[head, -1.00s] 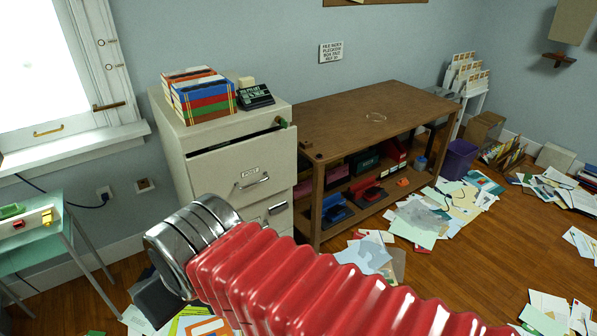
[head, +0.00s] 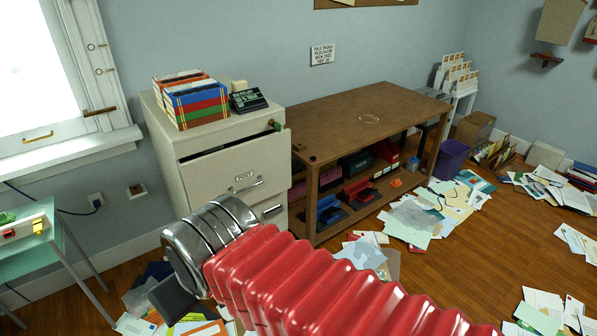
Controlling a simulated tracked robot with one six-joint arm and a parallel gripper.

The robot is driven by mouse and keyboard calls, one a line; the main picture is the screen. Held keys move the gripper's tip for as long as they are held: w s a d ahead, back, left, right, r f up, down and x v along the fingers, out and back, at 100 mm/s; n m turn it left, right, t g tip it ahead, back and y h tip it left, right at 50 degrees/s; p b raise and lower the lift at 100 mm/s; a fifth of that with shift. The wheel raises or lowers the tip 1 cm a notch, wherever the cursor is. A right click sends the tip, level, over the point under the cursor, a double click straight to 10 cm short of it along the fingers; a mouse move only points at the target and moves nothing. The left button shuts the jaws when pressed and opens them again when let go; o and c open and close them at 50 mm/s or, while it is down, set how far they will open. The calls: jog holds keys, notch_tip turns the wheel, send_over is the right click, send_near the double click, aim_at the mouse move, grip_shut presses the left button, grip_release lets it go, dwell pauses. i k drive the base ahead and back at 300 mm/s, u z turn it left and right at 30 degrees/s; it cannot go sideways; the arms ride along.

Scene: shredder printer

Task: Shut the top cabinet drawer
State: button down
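The cream filing cabinet (head: 160,137) stands against the wall left of centre. Its top drawer (head: 225,172) is pulled partly out, with a dark gap above its front; it has a label and a metal handle. A lower drawer with a handle shows beneath it, partly hidden by my arm. My red ribbed arm with its metal end crosses the foreground, in front of the cabinet's lower part. A dark piece of my gripper (head: 172,298) shows below the metal end; its fingertips cannot be made out, nor whether it touches anything.
Striped books (head: 192,103) and a dark desk device (head: 249,101) sit on the cabinet. A brown wooden bench (head: 355,122) stands to its right. A green side table (head: 60,250) is at the left. Papers litter the floor, with some bare wood at right.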

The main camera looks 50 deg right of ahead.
aim_at(255, 170)
jog(key=z, duration=0.45)
jog(key=i, duration=1)
jog(key=z, duration=0.05)
